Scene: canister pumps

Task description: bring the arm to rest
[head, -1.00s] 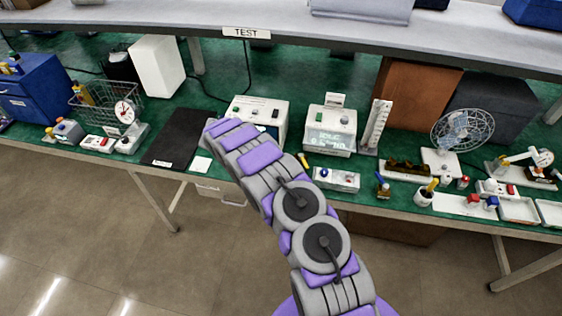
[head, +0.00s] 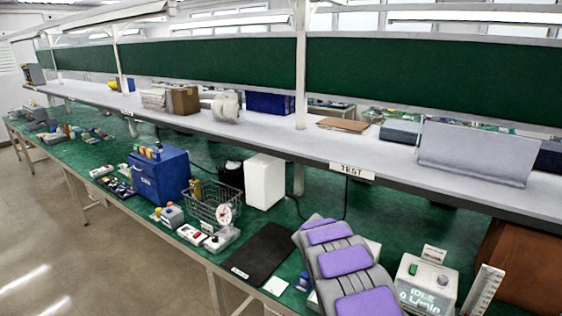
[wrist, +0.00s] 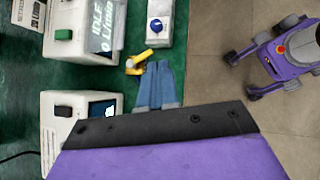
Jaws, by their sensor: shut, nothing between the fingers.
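My gripper (wrist: 158,68) shows in the wrist view with its blue-grey fingers together and nothing between them. It is over the front part of the green bench. A small yellow part (wrist: 139,62) lies just beside the fingertips; I cannot tell whether they touch it. In the head view my purple and grey arm reaches up from the bottom edge over the bench, and its gripper end is hidden. A white pump unit (head: 424,284) with an "IDLE" display stands right of my arm; it also shows in the wrist view (wrist: 85,28).
A black mat (head: 258,254), a wire basket (head: 214,207) and a blue cabinet (head: 160,180) stand left of my arm. A grey shelf (head: 300,140) runs above the bench. A white box with a blue knob (wrist: 157,22) is near the fingers. The floor (head: 60,240) in front is clear.

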